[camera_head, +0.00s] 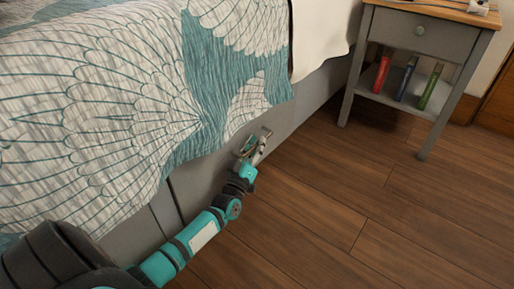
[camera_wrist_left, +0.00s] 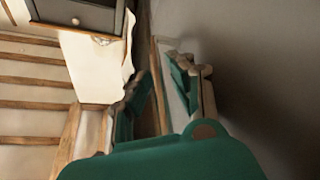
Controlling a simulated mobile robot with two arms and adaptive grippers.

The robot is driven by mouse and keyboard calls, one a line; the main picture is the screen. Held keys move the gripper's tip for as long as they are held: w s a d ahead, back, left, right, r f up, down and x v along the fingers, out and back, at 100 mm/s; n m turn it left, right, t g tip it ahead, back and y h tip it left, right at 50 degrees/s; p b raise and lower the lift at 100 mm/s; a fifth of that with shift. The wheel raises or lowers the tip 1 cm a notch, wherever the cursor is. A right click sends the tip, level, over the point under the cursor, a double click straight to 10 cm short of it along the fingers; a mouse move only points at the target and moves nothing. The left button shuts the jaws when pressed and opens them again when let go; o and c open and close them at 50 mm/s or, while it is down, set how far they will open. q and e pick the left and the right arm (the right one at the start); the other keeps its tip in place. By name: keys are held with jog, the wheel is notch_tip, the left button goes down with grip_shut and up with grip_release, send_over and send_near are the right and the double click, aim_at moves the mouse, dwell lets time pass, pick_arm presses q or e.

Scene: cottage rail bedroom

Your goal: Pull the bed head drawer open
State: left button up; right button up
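The bed head drawer (camera_head: 300,116) is a grey panel low on the bed's side, below the hanging blanket. It looks flush with the bed base, and a dark vertical seam marks its left end. My left gripper (camera_head: 258,146) is close to the drawer front, just under the blanket edge. In the left wrist view, the fingers of this gripper (camera_wrist_left: 160,90) stand apart, with a grey surface close on their right. I cannot make out the drawer's handle clearly, nor whether the fingers touch the front. My right gripper is in neither view.
A teal and white patterned blanket (camera_head: 110,105) hangs over the bed's side. A grey nightstand (camera_head: 412,38) with several books on its shelf stands beyond the bed's head; it also shows in the left wrist view (camera_wrist_left: 75,15). The wooden floor (camera_head: 340,205) beside the bed is clear.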

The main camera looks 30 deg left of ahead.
pick_arm(q)
grip_shut()
jog(key=shift+d, duration=0.1)
dwell(0.4)
